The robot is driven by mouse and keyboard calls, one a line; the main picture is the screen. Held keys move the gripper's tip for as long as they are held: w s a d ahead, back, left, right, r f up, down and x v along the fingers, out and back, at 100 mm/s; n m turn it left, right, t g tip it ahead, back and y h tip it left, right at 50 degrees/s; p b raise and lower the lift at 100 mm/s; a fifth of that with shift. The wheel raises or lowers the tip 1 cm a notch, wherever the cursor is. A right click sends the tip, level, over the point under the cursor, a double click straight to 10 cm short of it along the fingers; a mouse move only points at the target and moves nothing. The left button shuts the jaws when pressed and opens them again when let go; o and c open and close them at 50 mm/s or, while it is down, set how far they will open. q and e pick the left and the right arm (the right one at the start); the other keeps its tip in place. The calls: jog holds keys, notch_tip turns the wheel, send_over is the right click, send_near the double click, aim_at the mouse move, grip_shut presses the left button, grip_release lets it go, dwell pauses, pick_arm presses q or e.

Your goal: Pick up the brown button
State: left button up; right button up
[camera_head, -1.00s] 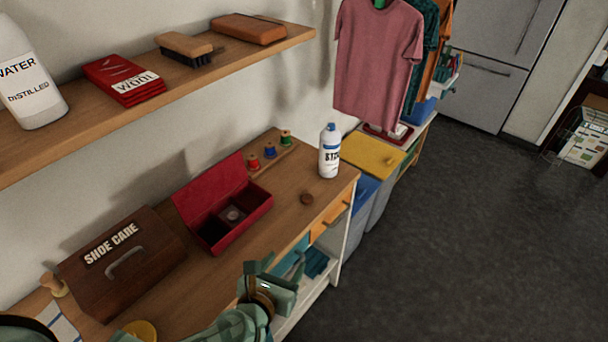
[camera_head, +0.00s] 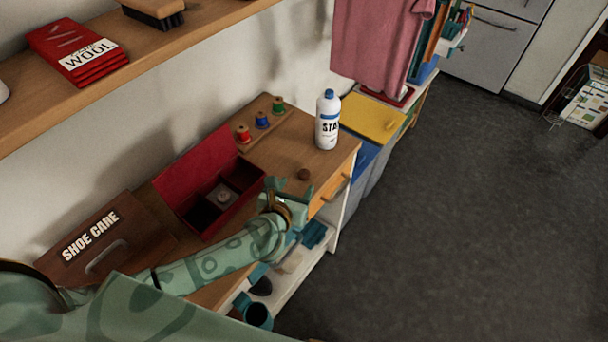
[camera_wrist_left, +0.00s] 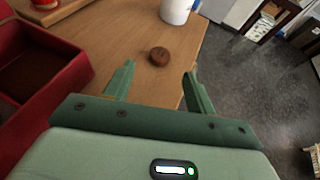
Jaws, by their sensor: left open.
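The brown button (camera_head: 304,174) is a small round disc lying on the wooden tabletop, near its right front corner. It also shows in the left wrist view (camera_wrist_left: 159,56), a little beyond the fingertips and between their lines. My left gripper (camera_head: 291,188) is just in front of the button, over the table's front edge. In the left wrist view its two green fingers (camera_wrist_left: 158,70) are spread wide with nothing between them. My right gripper is in neither view.
The open red box (camera_head: 245,201) stands left of my left gripper. The brown shoe care box (camera_head: 95,240) is at the left. Shelf (camera_head: 150,60) hangs above.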

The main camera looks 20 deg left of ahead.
aim_at(303, 174)
pick_arm(q)
jog(key=b+x, duration=0.1)
jog(key=x, duration=0.4)
jog(key=shift+r, duration=0.1)
jog(key=shift+c, duration=0.4)
jog(key=c, duration=1)
jog(key=shift+r, duration=0.15)
